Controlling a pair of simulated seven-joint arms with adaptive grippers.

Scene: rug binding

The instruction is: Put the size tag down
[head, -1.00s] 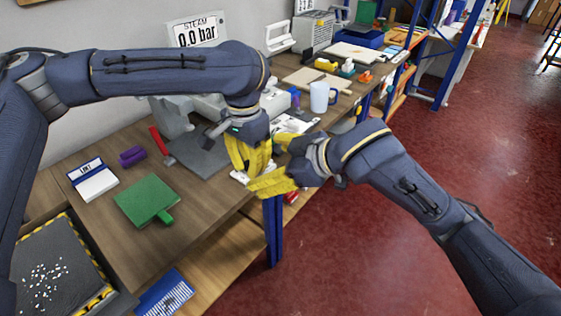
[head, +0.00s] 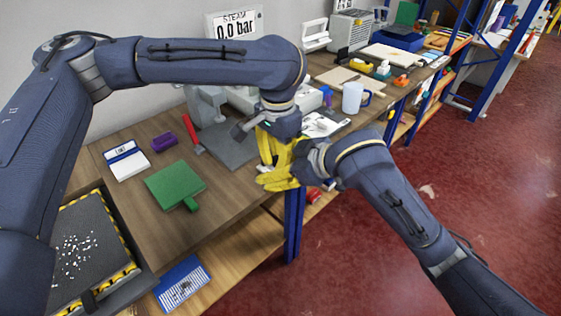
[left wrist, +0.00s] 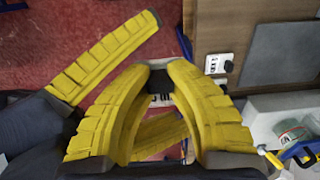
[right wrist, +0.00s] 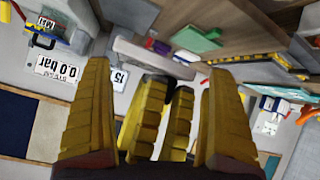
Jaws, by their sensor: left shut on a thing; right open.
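My left gripper (left wrist: 160,78) is shut, with its yellow fingertips meeting on a small thing at the tips. In the head view the left gripper (head: 268,150) hangs beside the front edge of the workbench (head: 125,225), pointing down. A small white card with dark figures, seemingly the size tag (right wrist: 118,77), shows beside the left fingertips in the right wrist view. It is partly hidden by fingers, and the head view does not show it clearly. My right gripper (right wrist: 160,70) is open. Its yellow fingers stand on either side of the left fingers; contact is unclear.
A green block (head: 174,184), a purple piece (head: 164,142) and a white-and-blue box (head: 126,160) lie on the bench's left. A grey plate (head: 225,145) lies behind the grippers. A white mug (head: 353,97) stands to the right. A blue post (head: 293,225) stands below the grippers.

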